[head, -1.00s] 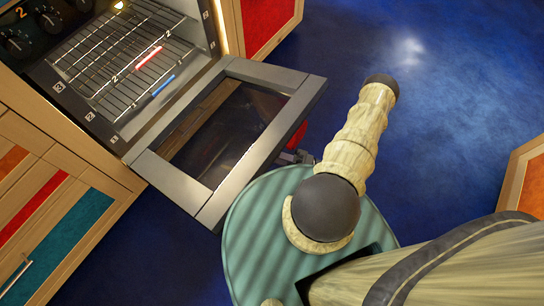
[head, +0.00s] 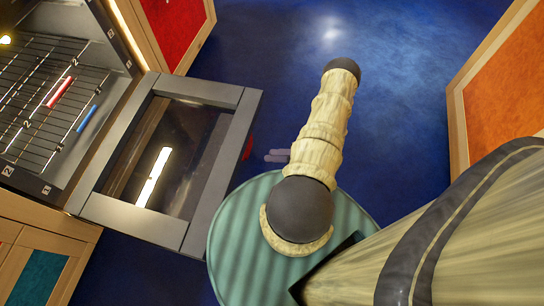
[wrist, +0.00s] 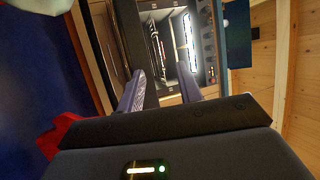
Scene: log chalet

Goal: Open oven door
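The oven (head: 60,100) is at the left of the head view, with its wire racks and lit inside exposed. Its grey-framed glass door (head: 225,150) is folded down and out, wide open. In the wrist view the lit oven interior (wrist: 165,45) shows beyond the fingers. My gripper (wrist: 160,90) has its two fingers spread with nothing clearly between them. In the head view only a small part of my gripper (head: 277,155) shows, just right of the door's outer edge; my arm hides the rest. I cannot tell whether it touches the door.
An orange-panelled cabinet (head: 505,90) is at the right. The blue floor (head: 400,60) between them is clear.

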